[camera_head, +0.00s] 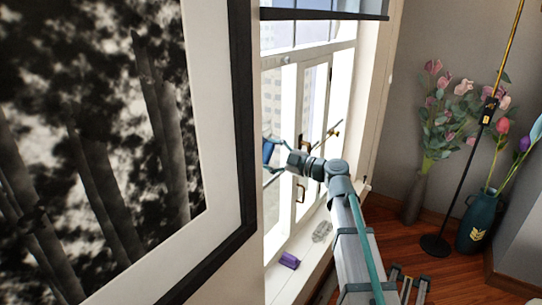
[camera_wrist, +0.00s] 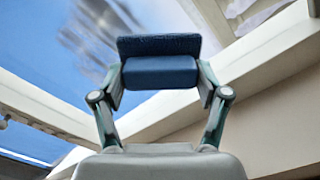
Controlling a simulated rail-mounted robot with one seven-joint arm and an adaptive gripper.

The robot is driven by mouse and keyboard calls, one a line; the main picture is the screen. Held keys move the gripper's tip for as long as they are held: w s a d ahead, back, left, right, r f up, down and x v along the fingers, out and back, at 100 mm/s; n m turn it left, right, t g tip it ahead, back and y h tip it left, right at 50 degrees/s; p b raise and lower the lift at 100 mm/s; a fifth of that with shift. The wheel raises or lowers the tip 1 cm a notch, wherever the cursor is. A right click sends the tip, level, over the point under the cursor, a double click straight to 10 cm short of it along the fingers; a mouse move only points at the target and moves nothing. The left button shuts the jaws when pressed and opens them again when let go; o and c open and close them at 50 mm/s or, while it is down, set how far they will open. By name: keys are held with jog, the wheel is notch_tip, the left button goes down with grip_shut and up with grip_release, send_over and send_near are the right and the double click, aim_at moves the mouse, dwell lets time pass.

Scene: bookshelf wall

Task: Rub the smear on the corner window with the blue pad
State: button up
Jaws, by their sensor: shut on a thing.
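My gripper (camera_head: 275,160) is shut on the blue pad (camera_head: 268,151), in front of the window (camera_head: 313,100). In the wrist view the dark blue pad (camera_wrist: 160,70) sits between the two fingers, with a thin upright face and a thicker block. Behind it are blue panes and the white window frame (camera_wrist: 262,58). A grey, blurred streaky patch (camera_wrist: 95,28) shows at the upper left of the pad in the wrist view; I cannot tell whether it is the smear or something outside. I cannot tell whether the pad touches the glass.
A purple object (camera_head: 289,260) and a pale, clear-looking object (camera_head: 322,232) lie on the windowsill below my arm. Window handles (camera_head: 301,190) stick out nearby. A large framed picture (camera_head: 222,120) stands close at left. Flower vases (camera_head: 415,198) and a floor lamp (camera_head: 434,244) stand at right.

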jog(key=shift+b+x, duration=0.9)
jog(key=w+b, duration=0.1)
jog(key=w+d+b, duration=0.1)
jog(key=b, duration=0.1)
jog(key=shift+f, duration=0.2)
jog(key=shift+w+d+r+b, duration=0.15)
jog(key=shift+w+d+b, duration=0.35)
jog(key=shift+b, duration=0.4)
jog(key=w+d+b, duration=0.3)
jog(key=w+b, duration=0.3)
jog(key=b, duration=0.2)
jog(key=shift+w+b, duration=0.15)
jog(key=shift+b, duration=0.15)
